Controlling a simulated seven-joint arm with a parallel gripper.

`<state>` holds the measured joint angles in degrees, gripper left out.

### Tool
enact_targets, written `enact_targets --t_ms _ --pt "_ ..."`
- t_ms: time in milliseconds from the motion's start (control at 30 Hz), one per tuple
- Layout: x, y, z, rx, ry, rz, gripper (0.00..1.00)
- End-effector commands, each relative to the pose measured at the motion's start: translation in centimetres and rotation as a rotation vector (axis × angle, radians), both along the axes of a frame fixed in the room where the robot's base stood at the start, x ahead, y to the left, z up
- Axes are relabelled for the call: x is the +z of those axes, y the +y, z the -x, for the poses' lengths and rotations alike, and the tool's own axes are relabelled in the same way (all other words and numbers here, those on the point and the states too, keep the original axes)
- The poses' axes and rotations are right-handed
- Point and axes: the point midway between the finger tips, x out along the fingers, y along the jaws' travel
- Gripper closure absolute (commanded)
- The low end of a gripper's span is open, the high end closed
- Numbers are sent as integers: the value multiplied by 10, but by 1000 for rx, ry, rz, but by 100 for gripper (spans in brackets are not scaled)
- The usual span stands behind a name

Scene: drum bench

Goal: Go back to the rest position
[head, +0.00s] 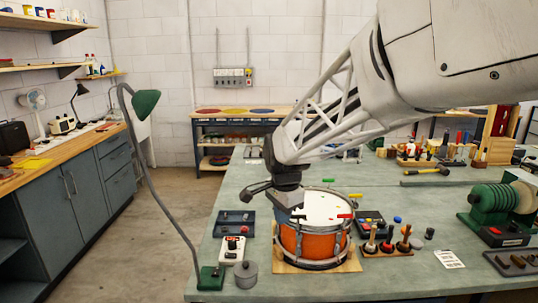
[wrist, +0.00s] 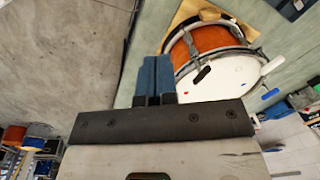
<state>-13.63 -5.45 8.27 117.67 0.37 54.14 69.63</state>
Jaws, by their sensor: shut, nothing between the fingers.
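My gripper (head: 291,202) points down above the left part of the orange drum (head: 302,242) in the head view. In the wrist view its two blue fingers (wrist: 152,78) are together, with nothing held. The drum has a white head and metal fittings and stands upright on a wooden base (head: 350,264). Small coloured pieces lie on its head. In the wrist view the drum (wrist: 205,42) is to the right of the fingers. The gap between my fingertips and the drum is hard to judge.
A green lamp (head: 147,103) arches up at the bench's left edge. A dark tray (head: 234,222), a white box (head: 231,250) and a grey tin (head: 246,275) stand left of the drum. Wooden-handled tools (head: 387,243) and a green machine (head: 497,207) are to the right.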

Motion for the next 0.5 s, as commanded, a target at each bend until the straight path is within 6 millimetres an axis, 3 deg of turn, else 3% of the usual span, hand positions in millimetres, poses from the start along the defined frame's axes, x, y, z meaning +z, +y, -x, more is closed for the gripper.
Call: enact_targets --t_ms 500 --pt "23 -75 111 350 -63 47 100"
